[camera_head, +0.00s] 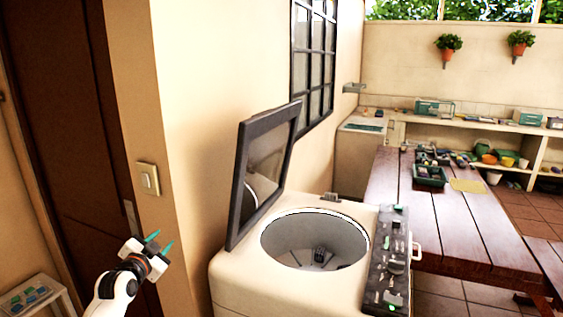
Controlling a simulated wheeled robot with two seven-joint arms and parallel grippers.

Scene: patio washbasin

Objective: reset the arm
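My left gripper (163,238) is at the lower left, in front of the wall corner and left of the washing machine. Its two teal fingers are apart with nothing visible between them, so it is open and empty. My white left forearm comes up from the bottom edge. My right arm and gripper are not in view.
A cream top-loading washing machine (235,290) has its framed lid (240,190) raised, and a small dark item (319,254) shows inside the drum. A brown door (70,130), a low stand (38,290) and a wooden table (440,225) are around it.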

